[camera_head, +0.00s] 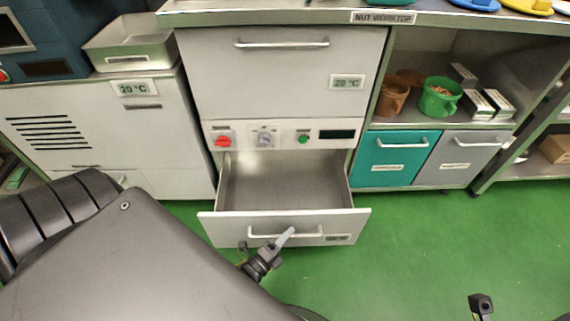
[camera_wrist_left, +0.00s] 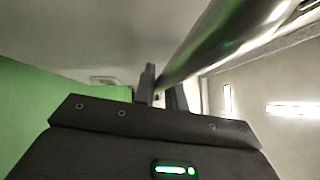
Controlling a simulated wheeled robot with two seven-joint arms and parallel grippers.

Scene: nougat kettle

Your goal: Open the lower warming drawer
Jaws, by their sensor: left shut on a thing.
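The lower warming drawer (camera_head: 225,229) is pulled out from the cabinet in the head view, and its empty metal inside shows. Its front carries a horizontal bar handle (camera_head: 312,234) and a small label at the right. My left gripper (camera_head: 285,238) is at the left-middle part of this handle, shut on it. In the left wrist view the shiny handle bar (camera_wrist_left: 215,45) runs up to the right from between the fingers (camera_wrist_left: 160,88). At the lower right of the head view a small dark part (camera_head: 481,304) shows, which may be my right gripper; its fingers cannot be made out.
Above the drawer are a control panel (camera_head: 340,134) with red and green knobs and a shut upper drawer (camera_head: 290,75). Teal (camera_head: 390,160) and grey (camera_head: 462,158) bins stand to the right. The green floor (camera_head: 420,240) in front is clear.

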